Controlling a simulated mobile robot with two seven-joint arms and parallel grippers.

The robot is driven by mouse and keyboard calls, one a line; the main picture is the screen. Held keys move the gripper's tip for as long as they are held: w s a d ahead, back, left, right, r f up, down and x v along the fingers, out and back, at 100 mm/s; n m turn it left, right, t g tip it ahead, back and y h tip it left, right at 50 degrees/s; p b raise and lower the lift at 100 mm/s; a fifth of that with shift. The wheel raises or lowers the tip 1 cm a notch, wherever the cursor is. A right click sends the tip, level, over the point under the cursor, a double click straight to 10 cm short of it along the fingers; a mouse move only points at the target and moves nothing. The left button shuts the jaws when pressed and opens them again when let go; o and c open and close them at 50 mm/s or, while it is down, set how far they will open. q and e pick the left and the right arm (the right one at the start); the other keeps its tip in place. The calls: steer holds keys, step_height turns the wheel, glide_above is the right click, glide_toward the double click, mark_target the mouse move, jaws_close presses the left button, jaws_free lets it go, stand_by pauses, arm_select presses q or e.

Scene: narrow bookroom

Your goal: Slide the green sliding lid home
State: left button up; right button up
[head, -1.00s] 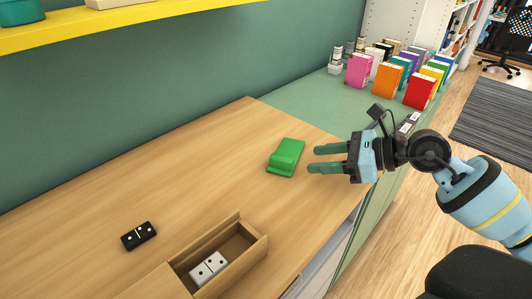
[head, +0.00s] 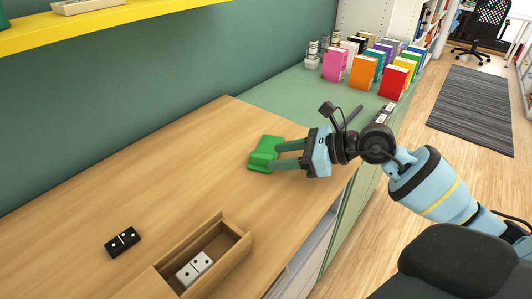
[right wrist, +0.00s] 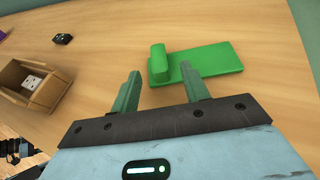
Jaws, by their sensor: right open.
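The green lid (head: 264,153) lies on the wooden tabletop near its right end, apart from the wooden box. In the right wrist view it is a flat green plate (right wrist: 215,58) with a raised block at its left end. My right gripper (head: 272,157) is open at the lid, its fingertips over or beside the lid's near side. In the right wrist view its fingers (right wrist: 160,69) stand either side of the raised block, which lies just beyond the tips; contact cannot be told. The wooden box (head: 236,251) is open over its right part and holds a white domino (head: 195,268). My left gripper is out of view.
A black domino (head: 122,242) lies on the tabletop left of the box. Coloured books (head: 362,72) stand on the green counter at the back right. A yellow shelf (head: 100,22) hangs on the wall. The tabletop between lid and box is clear.

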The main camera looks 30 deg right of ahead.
mark_target(272, 157)
steer(key=x, duration=0.2)
steer(key=shift+w+a, duration=0.25)
steer(key=shift+w, duration=0.05)
steer(key=shift+w+a+f, duration=0.3)
jaws_close()
